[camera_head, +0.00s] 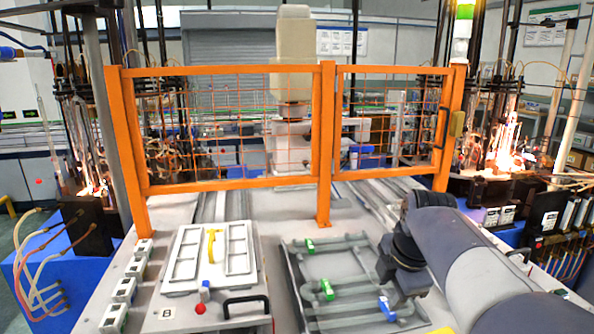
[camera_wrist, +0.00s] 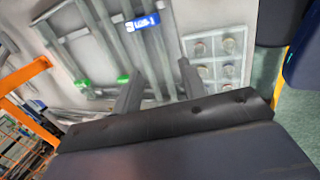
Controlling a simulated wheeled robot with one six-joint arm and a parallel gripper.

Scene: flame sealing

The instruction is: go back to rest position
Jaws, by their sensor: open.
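My gripper (camera_wrist: 158,86) shows in the wrist view with its two dark fingers spread apart and nothing visible between them. It is over the grey rack (camera_wrist: 90,50), which bears a blue labelled clip (camera_wrist: 142,22) and two green clips (camera_wrist: 81,84). In the head view my arm reaches in from the lower right, and its dark wrist is over the right side of the grey rack (camera_head: 345,264). The fingertips cannot be made out there.
A white tray (camera_head: 184,281) with a yellow handle (camera_head: 211,245) lies left of the rack. An orange mesh fence (camera_head: 325,140) stands behind both. A block with round metal studs (camera_wrist: 213,62) is near my right finger. Glowing burner stations (camera_head: 505,150) stand at both sides.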

